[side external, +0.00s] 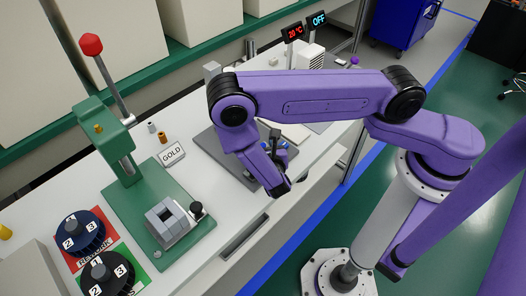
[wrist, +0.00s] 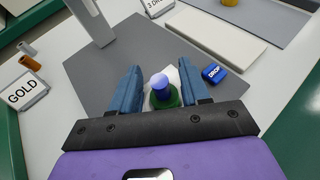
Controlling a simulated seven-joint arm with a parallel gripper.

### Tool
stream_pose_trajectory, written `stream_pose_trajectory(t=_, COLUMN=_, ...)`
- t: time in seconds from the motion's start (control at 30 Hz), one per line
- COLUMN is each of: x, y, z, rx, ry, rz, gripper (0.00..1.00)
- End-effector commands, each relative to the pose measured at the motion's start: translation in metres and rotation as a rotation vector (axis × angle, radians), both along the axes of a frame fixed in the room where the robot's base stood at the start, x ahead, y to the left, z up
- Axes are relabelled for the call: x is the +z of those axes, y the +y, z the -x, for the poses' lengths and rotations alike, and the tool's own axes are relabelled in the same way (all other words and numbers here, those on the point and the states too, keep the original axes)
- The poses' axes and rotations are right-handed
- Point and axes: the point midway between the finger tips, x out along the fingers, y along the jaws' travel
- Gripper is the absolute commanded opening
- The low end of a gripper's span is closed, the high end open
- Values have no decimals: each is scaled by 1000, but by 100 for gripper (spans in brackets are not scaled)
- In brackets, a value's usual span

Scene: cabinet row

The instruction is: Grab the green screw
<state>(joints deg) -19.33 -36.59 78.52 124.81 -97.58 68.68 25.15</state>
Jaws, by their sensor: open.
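In the wrist view, a small round green piece (wrist: 172,101) with a lavender-blue cylinder on top sits between my fingers. It looks like the green screw, but its lower part is hidden by my gripper. My gripper (wrist: 161,80) is open, with one blue finger on each side of the piece. I cannot tell whether either finger touches it. In the side view my gripper (side external: 277,148) is low over the grey plate (side external: 212,148), and the arm largely hides the piece there.
A grey upright (wrist: 93,22) stands behind on the plate. A GOLD sign (side external: 172,153) and a green press (side external: 130,150) stand to the left in the side view.

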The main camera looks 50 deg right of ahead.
Motion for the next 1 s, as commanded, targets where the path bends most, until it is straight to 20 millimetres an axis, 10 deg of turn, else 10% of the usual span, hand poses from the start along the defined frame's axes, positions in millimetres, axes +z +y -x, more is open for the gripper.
stream_pose_trajectory(t=0.07, x=0, y=0, z=0, rx=0, ry=0, rz=0, gripper=46)
stream_pose_trajectory(t=0.2, x=0, y=0, z=0, rx=0, ry=0, rz=0, gripper=0)
stream_pose_trajectory(t=1.0, x=38, y=0, z=6, rx=2, ry=0, rz=0, gripper=0)
